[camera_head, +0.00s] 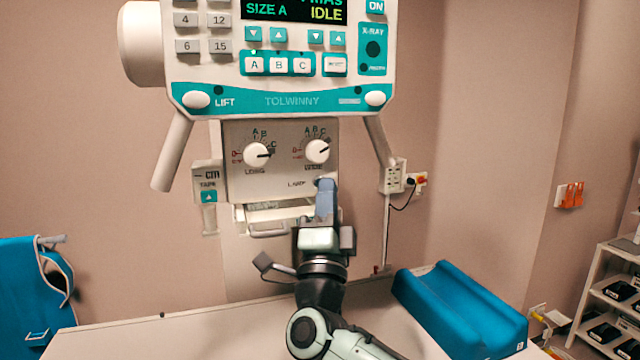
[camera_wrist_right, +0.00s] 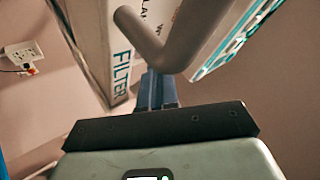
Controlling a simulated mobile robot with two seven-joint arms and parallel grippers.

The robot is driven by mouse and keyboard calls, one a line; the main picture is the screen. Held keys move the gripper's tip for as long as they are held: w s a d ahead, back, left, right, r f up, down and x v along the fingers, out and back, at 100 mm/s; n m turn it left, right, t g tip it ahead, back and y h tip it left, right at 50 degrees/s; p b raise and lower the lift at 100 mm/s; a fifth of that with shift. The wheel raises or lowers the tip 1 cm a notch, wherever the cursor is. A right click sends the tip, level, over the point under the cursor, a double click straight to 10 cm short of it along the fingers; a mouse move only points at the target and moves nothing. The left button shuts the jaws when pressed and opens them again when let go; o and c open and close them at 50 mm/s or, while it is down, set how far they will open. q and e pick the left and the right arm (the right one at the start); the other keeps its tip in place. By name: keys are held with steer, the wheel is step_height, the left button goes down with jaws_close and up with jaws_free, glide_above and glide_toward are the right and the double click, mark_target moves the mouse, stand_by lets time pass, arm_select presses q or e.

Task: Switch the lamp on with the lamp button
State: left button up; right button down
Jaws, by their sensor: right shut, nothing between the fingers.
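The collimator box (camera_head: 285,165) hangs under the control panel and carries two white knobs. The word LAMP is printed at its lower right. The lamp button itself is hidden or barely visible behind my right fingertips, just right of that label. My right gripper (camera_head: 325,186) is shut and empty, its blue-grey fingers pointing up at the box's lower right front. In the right wrist view the shut fingers (camera_wrist_right: 157,88) reach toward the box, behind a grey handle bar (camera_wrist_right: 160,45). I cannot tell whether the fingertips touch the button. My left gripper is not in view.
The control panel (camera_head: 290,100) has two slanted handles; the right one (camera_head: 383,142) runs close beside the box. A table (camera_head: 230,330) lies below, with a blue cushion (camera_head: 460,305) at its right. A shelf (camera_head: 610,290) stands at far right.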

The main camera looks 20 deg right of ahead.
steer(key=shift+w, duration=0.1)
steer(key=shift+w, duration=0.35)
steer(key=shift+w, duration=0.4)
stand_by(0.8)
steer(key=shift+w+f, duration=0.15)
stand_by(0.6)
steer(key=shift+f+b, duration=0.25)
steer(key=shift+b, duration=0.05)
steer(key=shift+s+b, duration=0.4)
steer(key=shift+s, duration=0.3)
steer(key=shift+r, duration=0.15)
